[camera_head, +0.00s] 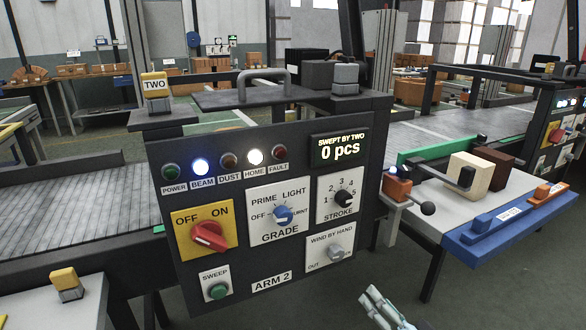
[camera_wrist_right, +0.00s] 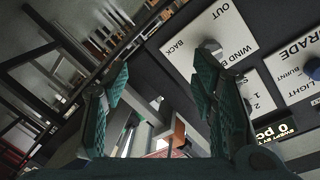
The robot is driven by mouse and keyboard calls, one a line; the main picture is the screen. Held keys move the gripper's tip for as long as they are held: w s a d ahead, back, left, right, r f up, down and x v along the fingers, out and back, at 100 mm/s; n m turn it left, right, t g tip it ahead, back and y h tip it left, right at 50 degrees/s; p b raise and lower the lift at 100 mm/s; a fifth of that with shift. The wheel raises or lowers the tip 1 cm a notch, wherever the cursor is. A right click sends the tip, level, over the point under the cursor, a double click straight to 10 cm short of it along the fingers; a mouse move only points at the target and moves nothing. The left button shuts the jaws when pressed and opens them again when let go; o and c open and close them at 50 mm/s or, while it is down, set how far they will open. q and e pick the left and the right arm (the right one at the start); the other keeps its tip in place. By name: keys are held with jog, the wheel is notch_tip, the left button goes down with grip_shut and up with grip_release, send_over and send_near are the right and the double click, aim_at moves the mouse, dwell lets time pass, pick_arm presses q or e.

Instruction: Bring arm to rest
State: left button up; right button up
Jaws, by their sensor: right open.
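The ARM 2 panel (camera_head: 160,240) stands upright in the middle of the head view. Its WIND BY HAND knob (camera_head: 335,254) is grey, between OUT and BACK; the knob also shows in the right wrist view (camera_wrist_right: 209,46). The red OFF/ON switch (camera_head: 208,237), blue GRADE knob (camera_head: 283,214), black STROKE knob (camera_head: 344,199) and green SWEEP button (camera_head: 218,291) are untouched. My right gripper (camera_head: 376,306) is open and empty, below and right of the panel. My left gripper is out of view.
The display (camera_head: 339,149) reads "SWEPT BY TWO 0 pcs". The floor before the panel is clear.

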jog(key=s+d+f+n+g+h+p, duration=0.1)
jog(key=s+d+f+g+h+p, duration=0.2)
jog(key=f, duration=0.4)
jog(key=s+d+f+n+g+p, duration=0.1)
jog(key=s+d+f+g+p, duration=0.1)
jog(key=s+f, duration=0.45)
jog(key=s+d+f+n+g+h+p, duration=0.1)
jog(key=s+d+f+g+h+p, duration=0.15)
jog(key=f, duration=0.65)
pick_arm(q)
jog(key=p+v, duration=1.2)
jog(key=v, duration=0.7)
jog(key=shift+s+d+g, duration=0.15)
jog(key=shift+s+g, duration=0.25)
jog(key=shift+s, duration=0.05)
pick_arm(e)
jog(key=s+a+f+n+g, duration=0.1)
jog(key=s+f+g, duration=0.1)
jog(key=s, duration=1.4)
jog(key=s+a+f+n+g, duration=0.1)
jog(key=s+g, duration=0.4)
jog(key=s, duration=1.1)
jog(key=shift+s+a+f+n, duration=0.2)
jog(key=shift+a+f+n, duration=0.2)
jog(key=shift+a+f, duration=0.25)
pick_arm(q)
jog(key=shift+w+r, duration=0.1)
pick_arm(e)
jog(key=shift+r+g, duration=0.1)
jog(key=shift+g, duration=0.15)
